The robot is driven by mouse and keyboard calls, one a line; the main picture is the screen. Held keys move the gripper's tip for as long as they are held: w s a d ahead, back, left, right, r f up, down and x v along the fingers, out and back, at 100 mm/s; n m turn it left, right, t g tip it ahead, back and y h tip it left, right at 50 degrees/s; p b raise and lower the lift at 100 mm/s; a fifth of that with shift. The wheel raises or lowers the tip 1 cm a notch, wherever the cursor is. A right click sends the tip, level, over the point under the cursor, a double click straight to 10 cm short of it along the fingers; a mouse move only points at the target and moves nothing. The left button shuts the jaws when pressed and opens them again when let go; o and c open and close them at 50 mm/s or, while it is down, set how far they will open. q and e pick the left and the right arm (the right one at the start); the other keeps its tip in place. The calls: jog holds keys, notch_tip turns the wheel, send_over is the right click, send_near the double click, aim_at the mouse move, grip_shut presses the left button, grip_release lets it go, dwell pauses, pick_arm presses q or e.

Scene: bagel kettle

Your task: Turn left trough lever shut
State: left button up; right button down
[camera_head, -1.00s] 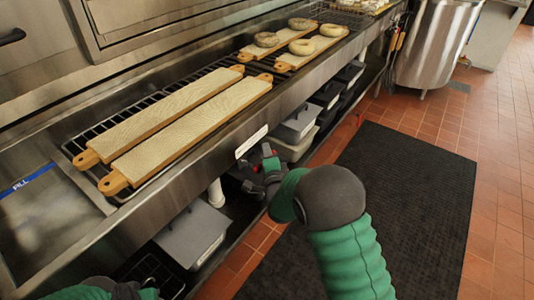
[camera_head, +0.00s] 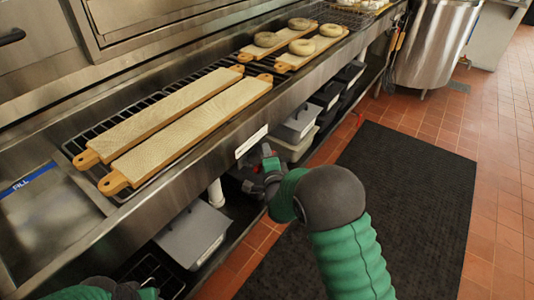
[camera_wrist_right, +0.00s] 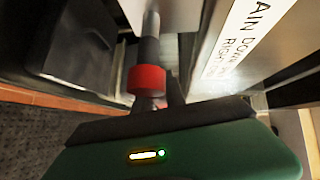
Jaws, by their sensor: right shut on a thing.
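The left trough lever sits under the front edge of the steel trough (camera_head: 215,150), by the white label. Its red part (camera_wrist_right: 146,80) shows in the right wrist view, in line with a dark and silver shaft (camera_wrist_right: 150,25). My right gripper (camera_head: 268,165) is at this lever and shut on it. The gripper and my green forearm hide most of the lever in the head view. The fingertips are hard to make out in the wrist view. Only part of my left arm shows at the bottom left of the head view; its gripper is not visible.
Long boards (camera_head: 190,125) lie on racks over the trough, with several bagels (camera_head: 302,47) farther back. Grey bins (camera_head: 193,235) stand on the shelf below. A white label (camera_head: 251,141) is on the trough front. A black mat (camera_head: 400,190) covers open floor to the right.

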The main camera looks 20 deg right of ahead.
jog(key=shift+s+f, duration=0.15)
jog(key=shift+f, duration=0.2)
jog(key=s+a+f+m+g+y+p, duration=0.5)
jog(key=a+f+m+g+y+p, duration=0.1)
jog(key=p, duration=0.9)
jog(key=f+m+g+y, duration=0.1)
jog(key=m+g+y, duration=0.1)
jog(key=g+y, duration=0.1)
jog(key=shift+a+g, duration=0.2)
jog(key=shift+g, duration=0.5)
jog(key=c, duration=1.6)
grip_release()
jog(key=shift+o, duration=1.1)
